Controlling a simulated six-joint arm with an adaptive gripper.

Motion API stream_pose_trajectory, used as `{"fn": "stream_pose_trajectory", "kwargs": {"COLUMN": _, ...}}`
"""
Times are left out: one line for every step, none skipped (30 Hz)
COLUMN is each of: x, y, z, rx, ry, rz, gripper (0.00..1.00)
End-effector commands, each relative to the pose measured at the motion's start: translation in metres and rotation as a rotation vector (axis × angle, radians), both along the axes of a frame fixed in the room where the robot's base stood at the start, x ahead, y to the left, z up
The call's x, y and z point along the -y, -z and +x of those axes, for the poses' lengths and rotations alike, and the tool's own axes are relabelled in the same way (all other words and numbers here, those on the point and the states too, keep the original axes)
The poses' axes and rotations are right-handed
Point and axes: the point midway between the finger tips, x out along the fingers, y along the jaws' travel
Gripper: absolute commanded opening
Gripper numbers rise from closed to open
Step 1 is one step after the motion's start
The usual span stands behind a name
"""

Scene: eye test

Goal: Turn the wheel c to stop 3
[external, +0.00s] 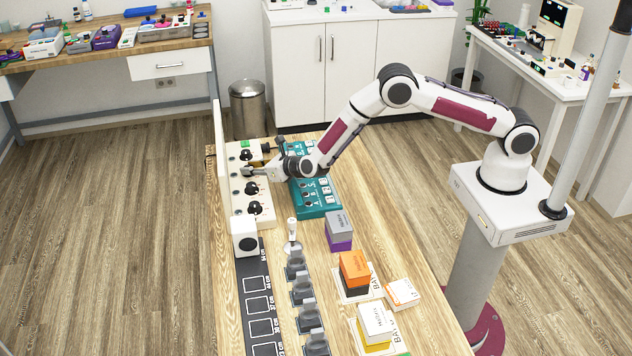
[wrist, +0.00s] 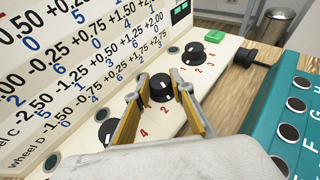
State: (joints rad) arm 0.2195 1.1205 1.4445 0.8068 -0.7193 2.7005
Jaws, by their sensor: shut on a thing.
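A cream panel (external: 264,218) carries a row of black knobs with small red numbers beside them. In the wrist view my gripper (wrist: 165,108) has its two yellow-padded fingers on either side of one black knob (wrist: 162,88), shut on it. A white mark shows on its top, and a red 4 and 2 are printed near it. I cannot read which wheel letter it bears. Another knob (wrist: 193,53) lies beyond it, with red 1, 2, 3, and one (wrist: 110,130) lies nearer, partly behind a finger. In the external view my gripper (external: 258,172) is low over the panel.
A white board (wrist: 75,75) printed with numbers and wheel names stands behind the knobs. A green button (wrist: 213,37) and a black handle (wrist: 245,57) are at the panel's far end. A teal box (external: 318,202) stands close to the right. Boxes and clips occupy the bench's near part.

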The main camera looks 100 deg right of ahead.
Motion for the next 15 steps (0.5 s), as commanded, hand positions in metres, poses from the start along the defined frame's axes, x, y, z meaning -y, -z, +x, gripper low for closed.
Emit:
{"fn": "stream_pose_trajectory", "kwargs": {"x": 0.0047, "y": -0.0082, "z": 0.0022, "rx": 0.014, "ry": -0.006, "rz": -0.008, "gripper": 0.01}}
{"fn": "stream_pose_trajectory", "kwargs": {"x": 0.0048, "y": -0.0083, "z": 0.0021, "rx": 0.014, "ry": -0.014, "rz": -0.008, "gripper": 0.01}}
{"fn": "stream_pose_trajectory", "kwargs": {"x": 0.0047, "y": -0.0082, "z": 0.0020, "rx": 0.013, "ry": -0.024, "rz": -0.008, "gripper": 0.01}}
{"fn": "stream_pose_trajectory", "kwargs": {"x": 0.0046, "y": -0.0081, "z": 0.0018, "rx": 0.013, "ry": -0.030, "rz": -0.008, "gripper": 0.01}}
{"fn": "stream_pose_trajectory", "kwargs": {"x": 0.0045, "y": -0.0080, "z": 0.0018, "rx": 0.013, "ry": -0.037, "rz": -0.008, "gripper": 0.01}}
{"fn": "stream_pose_trajectory", "kwargs": {"x": 0.0042, "y": -0.0080, "z": 0.0017, "rx": 0.013, "ry": -0.044, "rz": -0.008, "gripper": 0.01}}
{"fn": "stream_pose_trajectory", "kwargs": {"x": 0.0042, "y": -0.0080, "z": 0.0018, "rx": 0.013, "ry": -0.050, "rz": -0.008, "gripper": 0.01}}
{"fn": "stream_pose_trajectory", "kwargs": {"x": 0.0040, "y": -0.0081, "z": 0.0019, "rx": 0.014, "ry": -0.055, "rz": -0.007, "gripper": 0.01}}
{"fn": "stream_pose_trajectory", "kwargs": {"x": 0.0039, "y": -0.0079, "z": 0.0017, "rx": 0.013, "ry": -0.059, "rz": -0.006, "gripper": 0.01}}
{"fn": "stream_pose_trajectory", "kwargs": {"x": 0.0038, "y": -0.0079, "z": 0.0016, "rx": 0.013, "ry": -0.061, "rz": -0.006, "gripper": 0.01}}
{"fn": "stream_pose_trajectory", "kwargs": {"x": 0.0037, "y": -0.0078, "z": 0.0016, "rx": 0.013, "ry": -0.063, "rz": -0.006, "gripper": 0.01}}
{"fn": "stream_pose_trajectory", "kwargs": {"x": 0.0036, "y": -0.0077, "z": 0.0016, "rx": 0.013, "ry": -0.065, "rz": -0.007, "gripper": 0.01}}
{"fn": "stream_pose_trajectory", "kwargs": {"x": 0.0035, "y": -0.0077, "z": 0.0017, "rx": 0.013, "ry": -0.067, "rz": -0.007, "gripper": 0.01}}
{"fn": "stream_pose_trajectory", "kwargs": {"x": 0.0034, "y": -0.0077, "z": 0.0016, "rx": 0.013, "ry": -0.067, "rz": -0.007, "gripper": 0.01}}
{"fn": "stream_pose_trajectory", "kwargs": {"x": 0.0033, "y": -0.0077, "z": 0.0016, "rx": 0.013, "ry": -0.067, "rz": -0.007, "gripper": 0.01}}
